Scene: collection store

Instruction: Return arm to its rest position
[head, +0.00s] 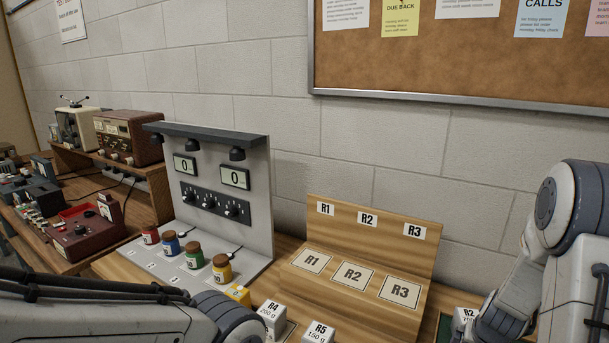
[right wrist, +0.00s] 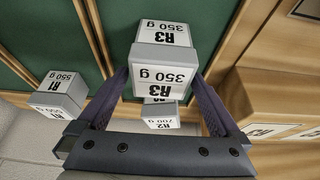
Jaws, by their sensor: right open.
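My right gripper (right wrist: 160,76) is open in the right wrist view, with a grey-white box R3 350 g (right wrist: 160,78) showing between its spread fingers. I cannot tell whether the fingers touch it. Box R1 550 g (right wrist: 60,94) stands to the left, and box R2 700 g (right wrist: 160,122) is partly hidden behind R3. In the head view my right arm (head: 570,235) enters from the right, its gripper out of frame. My left arm (head: 100,312) crosses the lower left; its gripper is not visible.
A wooden stand (head: 372,240) has bare R1, R2 and R3 places. Boxes R4 (head: 272,314) and R5 (head: 318,333) stand in front. A grey test panel (head: 212,190) has coloured jars before it. A wooden bench with instruments (head: 82,222) is at left.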

